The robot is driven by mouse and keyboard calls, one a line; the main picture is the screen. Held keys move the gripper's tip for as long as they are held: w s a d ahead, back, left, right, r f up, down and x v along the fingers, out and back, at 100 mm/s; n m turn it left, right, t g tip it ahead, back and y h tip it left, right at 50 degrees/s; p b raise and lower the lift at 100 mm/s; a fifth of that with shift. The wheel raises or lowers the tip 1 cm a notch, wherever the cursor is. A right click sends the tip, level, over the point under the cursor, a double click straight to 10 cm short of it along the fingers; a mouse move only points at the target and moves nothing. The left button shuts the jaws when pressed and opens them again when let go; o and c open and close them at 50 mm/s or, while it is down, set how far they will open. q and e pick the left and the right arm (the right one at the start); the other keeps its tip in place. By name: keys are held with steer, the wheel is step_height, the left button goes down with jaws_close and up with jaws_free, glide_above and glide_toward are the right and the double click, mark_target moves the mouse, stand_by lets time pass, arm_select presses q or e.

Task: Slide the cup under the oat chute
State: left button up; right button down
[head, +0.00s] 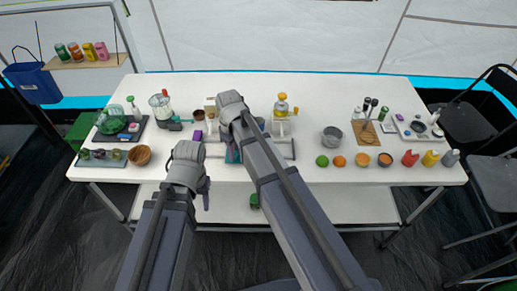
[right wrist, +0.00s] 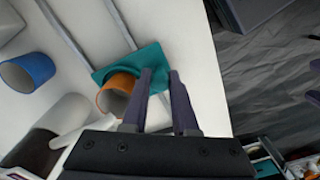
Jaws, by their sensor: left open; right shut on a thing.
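The orange cup (right wrist: 115,95) stands on a teal plate (right wrist: 140,62) in the right wrist view, its open mouth showing. The exact contact is partly hidden. My left gripper (head: 205,195) is open and empty at the table's front edge, left of the plate. I cannot tell which part is the oat chute.
Grey rails (right wrist: 128,32) run from the plate. A blue cup (right wrist: 28,70) stands farther back. A yellow-topped dispenser (head: 282,106) stands right of my right wrist. A wooden bowl (head: 139,155) is at left; a pot (head: 332,137) and several fruits and bottles are at right.

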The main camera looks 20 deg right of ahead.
steer(key=shift+w+a, duration=0.4)
steer(key=shift+a, duration=1.05)
steer(key=shift+w+a, duration=0.4)
steer(key=shift+a, duration=1)
steer(key=shift+w+a, duration=0.4)
steer(key=shift+a, duration=1.05)
steer(key=c, duration=0.7)
jaws_free()
steer(key=shift+r, duration=0.1)
step_height(320, 180, up, 7)
steer(key=p, duration=0.7)
